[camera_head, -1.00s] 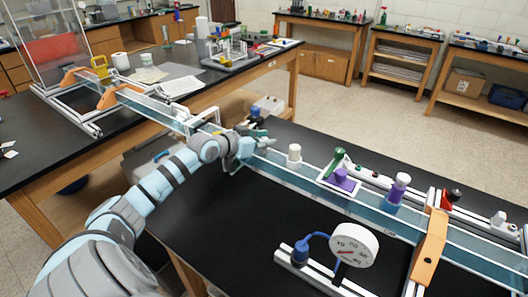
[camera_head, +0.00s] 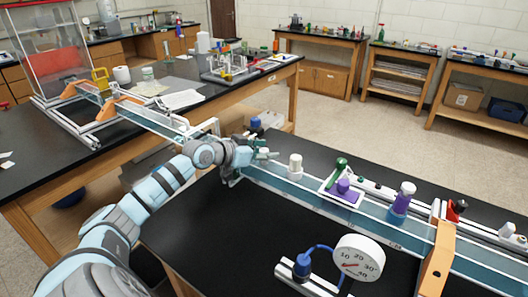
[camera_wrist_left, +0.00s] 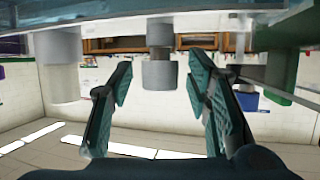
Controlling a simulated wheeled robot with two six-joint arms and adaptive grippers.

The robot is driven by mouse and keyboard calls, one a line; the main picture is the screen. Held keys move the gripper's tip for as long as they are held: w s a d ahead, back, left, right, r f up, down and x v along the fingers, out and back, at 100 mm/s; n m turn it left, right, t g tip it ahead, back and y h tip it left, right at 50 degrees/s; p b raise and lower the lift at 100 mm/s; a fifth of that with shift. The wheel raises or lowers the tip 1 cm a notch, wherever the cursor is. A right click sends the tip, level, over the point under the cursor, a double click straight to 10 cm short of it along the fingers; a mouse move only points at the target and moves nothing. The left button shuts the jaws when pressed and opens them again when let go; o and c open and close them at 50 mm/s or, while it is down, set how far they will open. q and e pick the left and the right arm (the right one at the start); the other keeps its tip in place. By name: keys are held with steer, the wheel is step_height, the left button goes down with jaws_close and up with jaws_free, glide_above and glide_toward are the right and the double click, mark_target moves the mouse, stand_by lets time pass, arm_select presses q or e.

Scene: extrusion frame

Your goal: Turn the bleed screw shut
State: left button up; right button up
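My left gripper (camera_head: 266,153) is at the left end of the long blue-sided rail (camera_head: 300,188). In the left wrist view it is open (camera_wrist_left: 160,100), with its two teal fingers spread apart. A short grey cylinder (camera_wrist_left: 160,73) shows between the fingers in that view, with no visible contact. I cannot tell for sure whether it is the bleed screw. In the head view, a dark blue knob (camera_head: 255,122) shows just behind the gripper, and a white capped cylinder (camera_head: 295,166) stands on the rail to its right. The gripper hides part of the rail end. My right gripper is not in view.
A dial gauge (camera_head: 359,257) with a blue tube stands in front of the rail. Green and purple fittings (camera_head: 343,188), a purple-and-white bottle (camera_head: 402,200) and an orange bracket (camera_head: 436,258) sit along it. The black tabletop (camera_head: 270,225) before the rail is mostly clear.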

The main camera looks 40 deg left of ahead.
mark_target(264, 150)
arm_select(q)
step_height(264, 150, up, 10)
steer(key=shift+r, duration=0.1)
stand_by(0.6)
